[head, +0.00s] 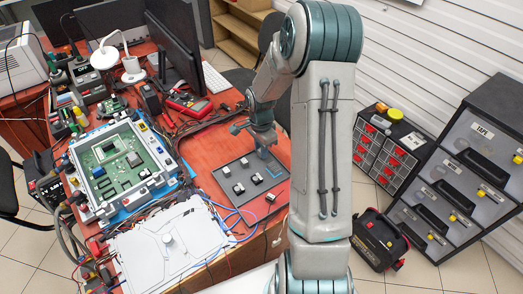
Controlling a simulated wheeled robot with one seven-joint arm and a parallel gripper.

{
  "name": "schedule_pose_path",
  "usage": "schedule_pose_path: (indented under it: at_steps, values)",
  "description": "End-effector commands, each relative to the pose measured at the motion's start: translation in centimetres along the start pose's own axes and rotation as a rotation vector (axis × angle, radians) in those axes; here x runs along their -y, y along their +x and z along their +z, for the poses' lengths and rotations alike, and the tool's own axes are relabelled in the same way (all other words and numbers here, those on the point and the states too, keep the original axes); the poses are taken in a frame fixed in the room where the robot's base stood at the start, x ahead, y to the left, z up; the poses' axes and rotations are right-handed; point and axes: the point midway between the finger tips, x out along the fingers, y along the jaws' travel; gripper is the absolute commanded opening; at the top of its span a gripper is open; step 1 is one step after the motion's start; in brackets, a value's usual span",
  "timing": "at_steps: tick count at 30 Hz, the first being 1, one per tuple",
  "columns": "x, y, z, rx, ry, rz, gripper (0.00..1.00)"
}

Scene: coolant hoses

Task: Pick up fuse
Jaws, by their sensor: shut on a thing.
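My gripper (263,152) points down over the far right part of a dark grey plate (250,200) on the red table. It is shut on a small fuse, which is mostly hidden by the fingers at this distance. Several other small black-and-white pieces that look like fuses stand on the plate, one at the front left (238,188) and one near the middle (257,179). I cannot tell whether the held fuse still touches the plate.
An open case with a green circuit board (118,160) and a white lidded box (165,245) stand left of the plate. Cables and a red multimeter (188,103) lie behind. Monitors (175,50) stand at the back. Drawer cabinets (465,165) stand on the floor at right.

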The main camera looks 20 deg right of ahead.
Motion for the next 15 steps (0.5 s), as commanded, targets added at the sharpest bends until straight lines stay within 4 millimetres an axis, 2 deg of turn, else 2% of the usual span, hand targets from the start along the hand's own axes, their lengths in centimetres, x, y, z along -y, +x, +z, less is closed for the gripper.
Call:
schedule_pose_path:
  at_steps: [7, 15]
  values:
    - [0.0, -3.8, -0.1, -0.003, 0.001, -0.005, 0.0]
    - [-5.5, -7.2, -3.1, -0.002, 0.007, -0.003, 0.0]
